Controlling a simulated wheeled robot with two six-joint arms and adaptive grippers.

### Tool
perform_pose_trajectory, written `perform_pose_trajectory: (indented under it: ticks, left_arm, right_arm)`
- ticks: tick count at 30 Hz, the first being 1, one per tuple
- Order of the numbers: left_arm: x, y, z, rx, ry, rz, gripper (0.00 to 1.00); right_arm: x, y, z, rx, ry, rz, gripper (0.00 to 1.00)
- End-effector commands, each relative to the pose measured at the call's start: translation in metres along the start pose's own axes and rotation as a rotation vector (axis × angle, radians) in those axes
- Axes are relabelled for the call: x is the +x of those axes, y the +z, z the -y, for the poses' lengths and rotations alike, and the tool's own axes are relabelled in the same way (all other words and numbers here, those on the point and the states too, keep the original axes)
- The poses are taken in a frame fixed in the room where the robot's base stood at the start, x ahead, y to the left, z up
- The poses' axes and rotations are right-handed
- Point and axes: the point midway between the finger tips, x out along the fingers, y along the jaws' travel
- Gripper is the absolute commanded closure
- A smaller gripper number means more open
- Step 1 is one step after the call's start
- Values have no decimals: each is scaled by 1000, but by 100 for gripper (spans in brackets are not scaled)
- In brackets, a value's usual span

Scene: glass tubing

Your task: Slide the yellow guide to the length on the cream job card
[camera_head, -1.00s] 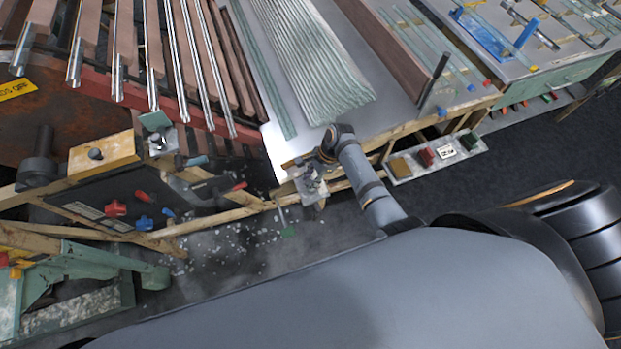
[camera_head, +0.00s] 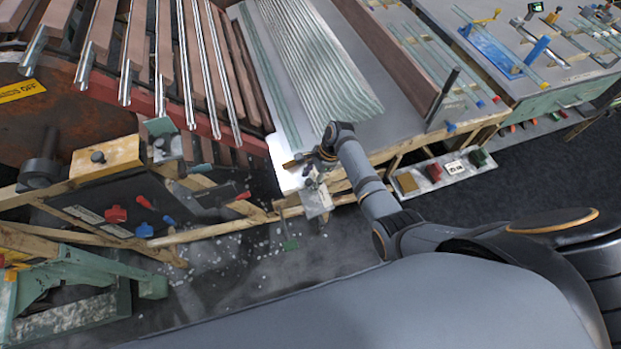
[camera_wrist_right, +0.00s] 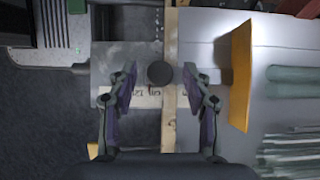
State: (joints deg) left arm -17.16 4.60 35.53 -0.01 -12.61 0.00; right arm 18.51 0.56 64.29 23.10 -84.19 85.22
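The yellow guide (camera_wrist_right: 240,75) is an upright yellow-orange plate on the pale bench top, right of my fingers in the right wrist view. It shows only as a small strip in the head view (camera_head: 293,163). My right gripper (camera_wrist_right: 163,92) is open, its two fingers apart above a dark round knob (camera_wrist_right: 159,73) and a pale printed scale (camera_wrist_right: 140,97). I cannot tell whether the fingers touch the knob. In the head view my right gripper (camera_head: 314,172) is at the bench's front corner, small and partly hidden by its wrist. I cannot make out the cream job card. My left gripper is out of view.
Glass tubes (camera_head: 310,60) lie on the bench behind my right gripper. Several metal rails (camera_head: 160,60) slope at the left. A brown board (camera_head: 390,50) stands to the right. Dark floor with glass bits lies below.

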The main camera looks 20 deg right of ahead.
Motion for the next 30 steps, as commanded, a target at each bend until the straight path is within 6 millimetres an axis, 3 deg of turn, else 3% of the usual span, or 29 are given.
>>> perform_pose_trajectory:
  ticks: [8, 21, 25, 30]
  left_arm:
    - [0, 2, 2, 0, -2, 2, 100]
    - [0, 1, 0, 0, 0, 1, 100]
    - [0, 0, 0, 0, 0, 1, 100]
    - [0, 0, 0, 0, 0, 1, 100]
  right_arm:
    - [-6, 0, 0, 0, 0, 0, 50]
    - [-100, -1, 0, 0, -2, -2, 50]
    - [-115, -1, 0, 0, -1, -1, 50]
    - [-120, 0, 0, 0, 0, 0, 50]
